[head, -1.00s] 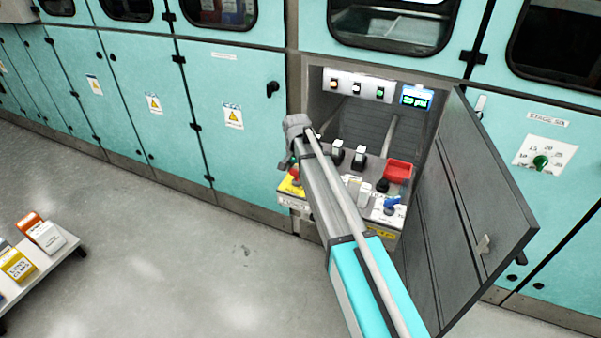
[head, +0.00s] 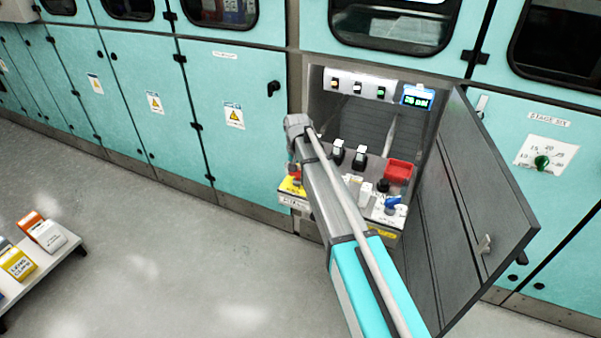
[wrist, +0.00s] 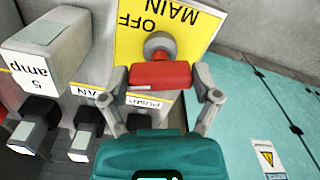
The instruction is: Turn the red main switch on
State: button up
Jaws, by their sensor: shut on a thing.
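The red main switch (wrist: 160,75) has a bar-shaped red handle on a round grey shaft. It is mounted on a yellow plate (wrist: 130,45) lettered MAIN and OFF, upside down in the wrist view. My gripper (wrist: 162,82) is shut on the red handle, one finger at each end. The handle lies nearly level across the wrist picture. In the head view the red switch (head: 296,173) and yellow plate (head: 292,187) show at the left of the open cabinet's panel, partly hidden by my arm.
A grey cabinet door (head: 475,210) stands open right of my arm. The panel also carries black switches (head: 360,156), a red block (head: 398,171) and a blue plug (head: 393,202). In the wrist view, a block marked 5 amp (wrist: 50,45) stands left of the gripper.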

jog(key=n, duration=0.3)
jog(key=shift+d+n, duration=0.1)
jog(key=shift+n, duration=0.3)
jog(key=n, duration=0.3)
jog(key=shift+n, duration=0.3)
jog(key=n, duration=0.3)
jog(key=shift+n, duration=1.9)
jog(key=shift+a, duration=0.2)
jog(key=shift+w, duration=0.1)
jog(key=o, duration=1)
jog(key=shift+c, duration=0.2)
